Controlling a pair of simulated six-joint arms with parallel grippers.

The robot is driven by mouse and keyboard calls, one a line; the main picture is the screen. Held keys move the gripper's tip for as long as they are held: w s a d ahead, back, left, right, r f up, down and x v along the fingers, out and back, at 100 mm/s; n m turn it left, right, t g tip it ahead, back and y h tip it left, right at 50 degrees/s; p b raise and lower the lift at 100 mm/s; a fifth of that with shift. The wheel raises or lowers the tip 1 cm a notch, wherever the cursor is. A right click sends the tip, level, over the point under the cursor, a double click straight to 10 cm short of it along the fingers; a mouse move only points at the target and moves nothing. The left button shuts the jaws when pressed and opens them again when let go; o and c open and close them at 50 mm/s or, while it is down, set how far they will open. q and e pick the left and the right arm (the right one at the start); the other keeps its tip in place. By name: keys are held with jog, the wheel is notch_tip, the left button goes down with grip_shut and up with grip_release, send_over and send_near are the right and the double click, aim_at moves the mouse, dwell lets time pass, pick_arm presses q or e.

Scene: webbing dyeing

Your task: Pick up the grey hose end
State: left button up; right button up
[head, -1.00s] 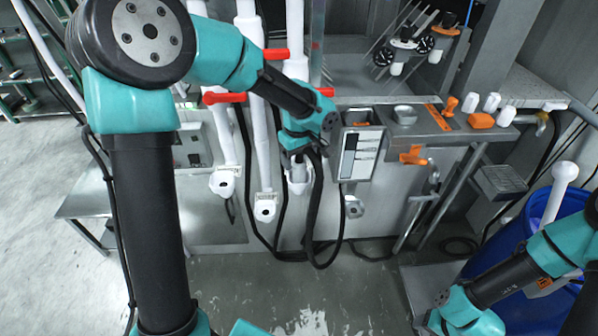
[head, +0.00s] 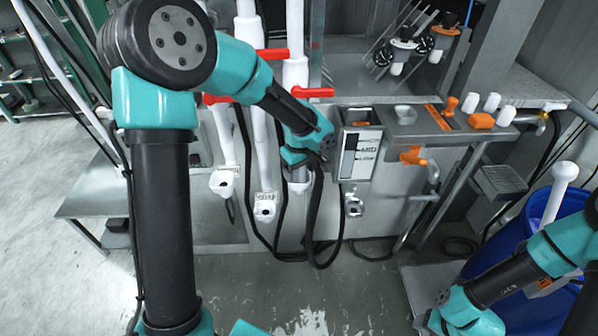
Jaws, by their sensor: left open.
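My left gripper (head: 299,172) points down at the front of the machine, in front of the third white pipe and left of the small control panel. Its jaws are open, though the wrist and black cables partly hide them. A white pipe end (head: 299,187) shows just under it; I cannot tell whether they touch. I cannot make out a grey hose end for certain. A grey round fitting (head: 355,207) sits on the machine front, lower right of the gripper and apart from it. My right arm is at the lower right, but its gripper is not in view.
Two more white pipe ends (head: 223,181) (head: 265,206) hang left of the gripper. Red handles (head: 313,92) stick out above. The control panel (head: 361,154) is close on the right. A blue barrel (head: 515,250) stands at the right. The floor in front is clear.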

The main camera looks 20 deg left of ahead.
pick_arm(q)
jog(key=c, duration=1.2)
jog(key=shift+r, duration=0.1)
jog(key=shift+r, duration=1.75)
jog(key=s+d, duration=0.3)
jog(key=s, duration=0.4)
jog(key=s+d+r, duration=0.1)
jog(key=s+d, duration=0.2)
jog(key=s, duration=0.4)
jog(key=shift+s+d+r, duration=0.2)
jog(key=shift+s+d, duration=0.05)
jog(key=shift+d, duration=0.15)
jog(key=shift+w, duration=0.1)
